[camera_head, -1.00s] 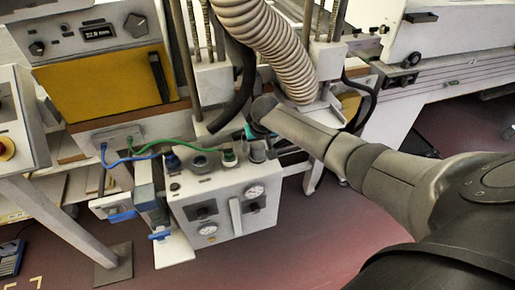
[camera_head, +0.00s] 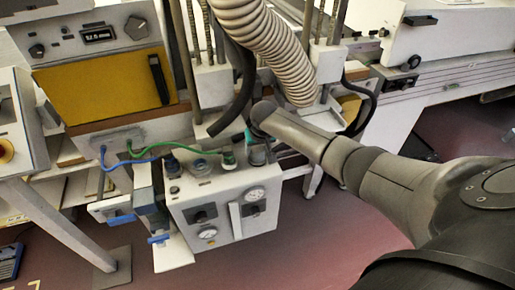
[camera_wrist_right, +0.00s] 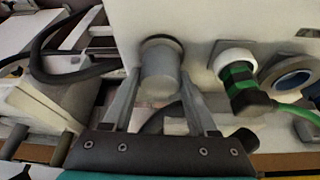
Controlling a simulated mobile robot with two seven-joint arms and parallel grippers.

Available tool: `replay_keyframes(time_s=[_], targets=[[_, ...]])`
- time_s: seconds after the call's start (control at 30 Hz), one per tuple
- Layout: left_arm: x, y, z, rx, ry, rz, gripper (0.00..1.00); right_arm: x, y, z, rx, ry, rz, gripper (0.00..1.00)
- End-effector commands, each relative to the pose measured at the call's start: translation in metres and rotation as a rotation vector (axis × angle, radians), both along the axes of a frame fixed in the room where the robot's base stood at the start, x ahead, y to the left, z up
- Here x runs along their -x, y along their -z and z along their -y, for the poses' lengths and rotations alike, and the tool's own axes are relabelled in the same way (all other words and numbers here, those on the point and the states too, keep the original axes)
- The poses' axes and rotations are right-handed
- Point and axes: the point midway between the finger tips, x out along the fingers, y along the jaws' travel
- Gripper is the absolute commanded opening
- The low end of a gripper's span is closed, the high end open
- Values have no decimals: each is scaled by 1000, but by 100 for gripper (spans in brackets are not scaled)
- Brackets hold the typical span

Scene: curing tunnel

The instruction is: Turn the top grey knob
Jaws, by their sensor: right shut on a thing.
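The grey knob (camera_wrist_right: 161,70) is a short round cylinder on the top of a white control box (camera_head: 219,187). In the right wrist view it stands between the two fingers of my right gripper (camera_wrist_right: 158,82). The gripper is shut on it, with one finger along each side. In the head view the right gripper (camera_head: 259,148) is over the box's back right corner, and the wrist hides much of the knob. My left gripper is not in view.
A green hose fitting (camera_head: 228,161) stands beside the knob, with a blue one (camera_head: 172,167) farther left. A ribbed duct (camera_head: 262,42) and a black hose (camera_head: 236,98) hang close behind. Red floor (camera_head: 330,235) is clear in front.

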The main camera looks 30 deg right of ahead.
Motion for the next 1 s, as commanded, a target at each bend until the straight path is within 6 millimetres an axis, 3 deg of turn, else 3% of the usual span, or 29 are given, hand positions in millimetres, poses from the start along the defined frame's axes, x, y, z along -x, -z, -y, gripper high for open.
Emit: replay_keyframes(time_s=[0.27,0.67,1.0], targets=[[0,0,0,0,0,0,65,0,0,0,0,0,0,3],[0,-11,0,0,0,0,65,0,-1,-2,-3,89,-2,3],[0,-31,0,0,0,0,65,0,-1,-3,-5,366,-2,3]])
